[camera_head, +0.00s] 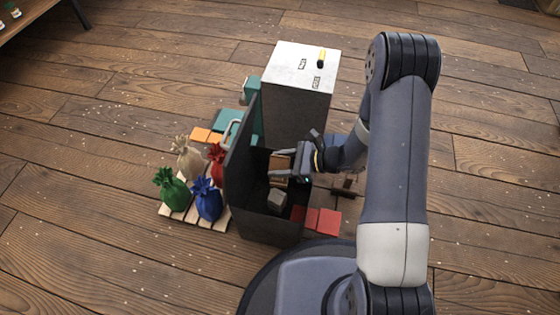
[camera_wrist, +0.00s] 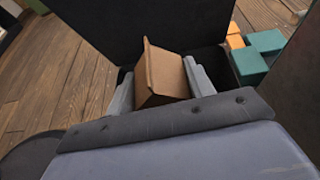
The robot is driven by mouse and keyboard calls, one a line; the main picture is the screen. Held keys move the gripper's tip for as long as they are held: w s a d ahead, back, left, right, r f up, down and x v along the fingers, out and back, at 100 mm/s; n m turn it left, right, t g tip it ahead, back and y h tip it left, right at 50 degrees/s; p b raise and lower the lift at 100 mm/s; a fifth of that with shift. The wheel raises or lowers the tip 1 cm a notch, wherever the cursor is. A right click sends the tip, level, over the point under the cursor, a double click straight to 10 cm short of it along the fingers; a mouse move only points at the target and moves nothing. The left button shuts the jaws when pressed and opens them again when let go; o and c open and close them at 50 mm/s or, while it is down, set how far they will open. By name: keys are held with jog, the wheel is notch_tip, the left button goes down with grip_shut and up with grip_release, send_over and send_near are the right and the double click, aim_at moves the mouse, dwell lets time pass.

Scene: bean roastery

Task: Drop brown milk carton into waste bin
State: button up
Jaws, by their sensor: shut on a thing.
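The brown milk carton (camera_head: 279,162) is between the fingers of my gripper (camera_head: 284,172), which is shut on it. In the wrist view the carton (camera_wrist: 164,74) shows its brown faces and top fold between the two grey fingertips (camera_wrist: 160,88). The dark grey waste bin (camera_head: 268,229) is open at the top, with a tall panel on its left side. My gripper reaches over the bin's opening from the right, so the carton is over or inside it; the exact depth is unclear. Dark bin surfaces (camera_wrist: 140,25) lie beyond the carton in the wrist view.
A small greyish block (camera_head: 277,199) shows inside the bin. A tall grey cabinet (camera_head: 300,65) stands behind it. Green (camera_head: 172,190), blue (camera_head: 208,199), red and beige sacks stand on a pallet to the left. Red blocks (camera_head: 328,221) lie to the right. Wood floor around is mostly clear.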

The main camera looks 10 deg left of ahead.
jog(key=o, duration=1)
jog(key=shift+o, duration=0.2)
jog(key=p+v, duration=0.3)
jog(key=v, duration=0.7)
jog(key=shift+d+r, duration=0.15)
jog(key=shift+d, duration=0.25)
jog(key=shift+a, duration=0.1)
jog(key=b+x, duration=0.3)
jog(key=x, duration=0.7)
jog(key=shift+a+f, duration=0.2)
notch_tip(320, 180, up, 4)
jog(key=p, duration=0.2)
jog(key=shift+a+p, duration=0.1)
jog(key=shift+p, duration=0.2)
jog(key=shift+r+p, duration=0.4)
jog(key=shift+r, duration=0.2)
jog(key=shift+f, duration=0.1)
